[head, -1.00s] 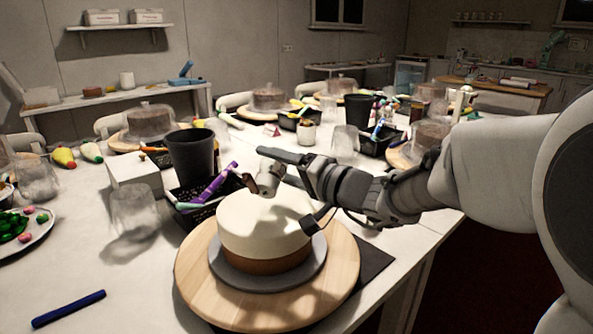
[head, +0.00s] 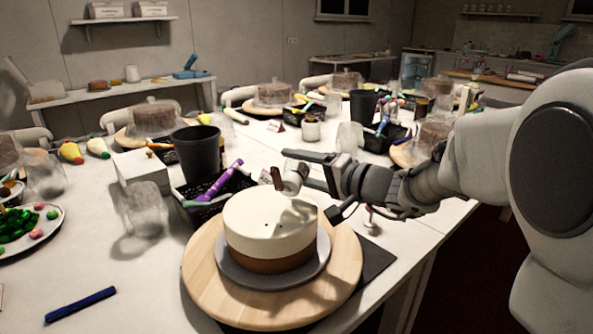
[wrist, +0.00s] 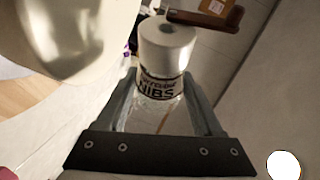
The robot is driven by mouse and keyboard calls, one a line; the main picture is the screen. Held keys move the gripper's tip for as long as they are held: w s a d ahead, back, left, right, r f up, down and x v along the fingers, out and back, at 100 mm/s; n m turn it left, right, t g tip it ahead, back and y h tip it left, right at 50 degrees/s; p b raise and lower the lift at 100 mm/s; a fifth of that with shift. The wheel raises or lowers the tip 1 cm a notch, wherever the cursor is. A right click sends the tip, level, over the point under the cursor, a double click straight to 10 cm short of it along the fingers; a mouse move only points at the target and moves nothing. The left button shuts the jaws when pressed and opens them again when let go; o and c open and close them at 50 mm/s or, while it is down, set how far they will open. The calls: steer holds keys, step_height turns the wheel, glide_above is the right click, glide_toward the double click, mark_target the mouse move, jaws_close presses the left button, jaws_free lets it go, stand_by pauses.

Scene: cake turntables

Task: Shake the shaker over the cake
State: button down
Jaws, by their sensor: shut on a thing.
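The cake (head: 268,245), cream-white on top and brown at the base, sits on a grey board on a round wooden turntable (head: 205,285). A few small dark specks show on its top. My gripper (head: 309,172) is above the cake's right rear edge, shut on the shaker (head: 293,181). In the wrist view the shaker (wrist: 163,75) is a clear jar with a white cap, lettered "NIBS", between the fingers. A brown piece (wrist: 205,16) lies across the cap's top end. The shaker is tilted, clear of the cake (wrist: 65,35), which fills the upper left.
A dark cup (head: 196,152) and a black basket with a purple tool (head: 225,180) stand just behind the cake. A clear glass (head: 143,210) and a white box (head: 140,172) are to the left. A blue stick (head: 80,304) lies at front left.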

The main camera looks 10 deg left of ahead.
steer(key=shift+r+n+b, duration=0.3)
steer(key=shift+n+b, duration=0.2)
steer(key=shift+b, duration=0.6)
steer(key=shift+w+d+r, duration=0.1)
steer(key=shift+w, duration=0.25)
steer(key=shift+s+t, duration=0.3)
steer(key=shift+s, duration=0.15)
steer(key=shift+r+n+y, duration=0.2)
steer(key=shift+n+y, duration=0.2)
steer(key=shift+w+r, duration=0.1)
steer(key=shift+w, duration=0.2)
steer(key=shift+s, duration=0.4)
steer(key=shift+r+n, duration=0.15)
steer(key=shift+n, duration=0.25)
